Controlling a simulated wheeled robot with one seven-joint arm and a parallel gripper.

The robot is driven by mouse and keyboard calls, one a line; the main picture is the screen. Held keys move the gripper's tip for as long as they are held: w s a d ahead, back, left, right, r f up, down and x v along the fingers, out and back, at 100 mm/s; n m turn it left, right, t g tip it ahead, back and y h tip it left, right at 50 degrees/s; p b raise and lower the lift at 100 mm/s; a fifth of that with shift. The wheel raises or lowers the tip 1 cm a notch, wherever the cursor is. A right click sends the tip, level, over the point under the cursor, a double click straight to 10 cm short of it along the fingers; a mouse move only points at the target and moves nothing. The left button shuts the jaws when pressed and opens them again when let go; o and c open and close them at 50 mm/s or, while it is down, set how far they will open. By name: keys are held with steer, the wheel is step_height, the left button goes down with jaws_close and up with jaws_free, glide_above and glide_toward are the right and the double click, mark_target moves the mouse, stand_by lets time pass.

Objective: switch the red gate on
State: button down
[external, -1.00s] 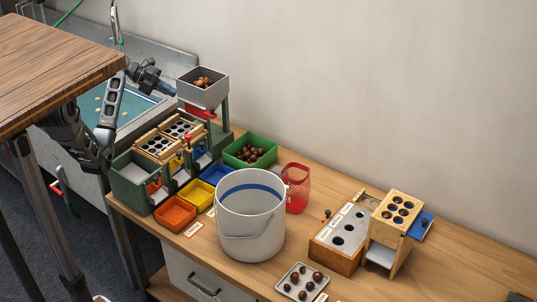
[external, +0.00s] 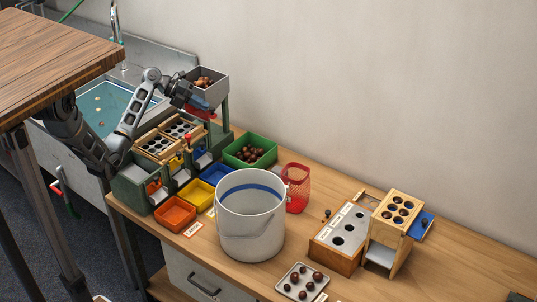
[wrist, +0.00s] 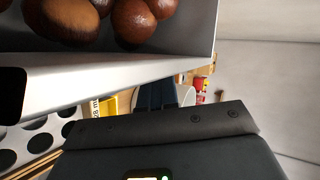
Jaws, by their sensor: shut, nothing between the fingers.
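The grey hopper (external: 207,88) stands on a green post at the back of the sorting machine, with chestnuts (external: 204,82) in it. A red part (external: 207,115), which looks like the red gate, shows just under the hopper. My gripper (external: 203,105) is shut and empty, at the hopper's lower front side, close above the red part. I cannot tell if it touches. In the wrist view, the dark fingers (wrist: 157,95) show below the hopper wall (wrist: 110,75), with chestnuts (wrist: 90,20) above it. The red part is not visible there.
The sorting machine has hole plates (external: 157,146) and a lever with a red knob (external: 188,138) under my arm. Orange (external: 174,213), yellow and blue bins stand in front. A green tray (external: 250,150) of chestnuts and a white bucket (external: 250,220) stand to the right.

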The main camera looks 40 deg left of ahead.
steer(key=shift+d+p, duration=1.85)
steer(key=shift+d, duration=1)
steer(key=f+v, duration=0.1)
steer(key=v, duration=1.2)
steer(key=shift+s+a+r, duration=0.15)
steer(key=shift+s+a, duration=0.2)
steer(key=shift+a, duration=0.2)
